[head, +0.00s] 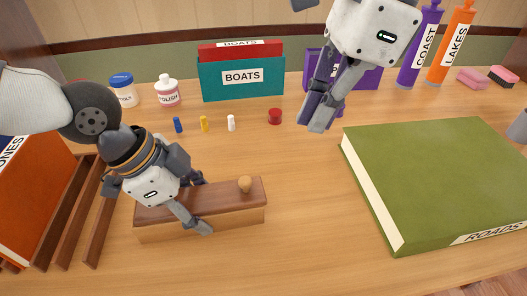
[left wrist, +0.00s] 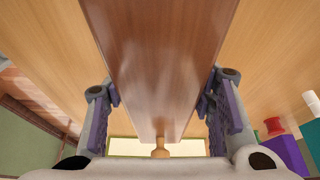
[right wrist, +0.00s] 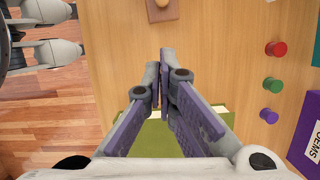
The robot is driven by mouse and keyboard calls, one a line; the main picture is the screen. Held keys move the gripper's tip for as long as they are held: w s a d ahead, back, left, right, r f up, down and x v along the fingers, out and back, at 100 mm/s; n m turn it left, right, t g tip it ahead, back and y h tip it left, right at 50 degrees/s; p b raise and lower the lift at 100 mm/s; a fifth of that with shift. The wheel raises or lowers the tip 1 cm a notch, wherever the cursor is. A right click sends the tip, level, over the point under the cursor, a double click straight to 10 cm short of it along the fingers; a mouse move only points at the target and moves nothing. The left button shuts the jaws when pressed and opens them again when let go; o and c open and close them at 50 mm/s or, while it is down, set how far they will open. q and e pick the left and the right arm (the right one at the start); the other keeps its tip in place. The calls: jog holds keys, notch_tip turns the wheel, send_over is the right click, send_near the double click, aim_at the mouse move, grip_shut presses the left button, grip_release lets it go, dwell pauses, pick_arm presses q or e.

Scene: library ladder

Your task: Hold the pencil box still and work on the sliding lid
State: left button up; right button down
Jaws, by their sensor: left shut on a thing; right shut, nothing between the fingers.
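The pencil box (head: 245,218) is a light wooden box lying on the table, left of the middle in the head view. Its darker sliding lid (head: 222,196) covers the top, with a round knob (head: 244,184) near the right end. My left gripper (head: 200,203) is shut across the box, one finger on each long side; the left wrist view shows the lid (left wrist: 158,60) between the fingers. My right gripper (head: 318,122) is shut and empty, above the table and right of the box. In the right wrist view the knob (right wrist: 162,3) shows at the top edge, beyond its fingertips.
A large green book (head: 440,180) lies at the right. A wooden rack (head: 75,220) with an orange book is at the left. The table between box and green book is clear.

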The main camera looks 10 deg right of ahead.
jog(key=s+m, duration=0.3)
send_near(250, 198)
jog(key=s+d+f, duration=0.2)
jog(key=d+f, duration=0.2)
jog(key=a, duration=0.1)
jog(key=w+a, duration=0.1)
jog(key=a+f+t, duration=0.1)
jog(key=shift+w+a+m, duration=0.1)
jog(key=shift+w+m, duration=0.1)
jog(key=shift+m, duration=0.1)
jog(key=shift+w+a, duration=0.15)
jog(key=shift+a, duration=0.1)
jog(key=shift+w+a+f, duration=0.15)
jog(key=shift+a, duration=0.9)
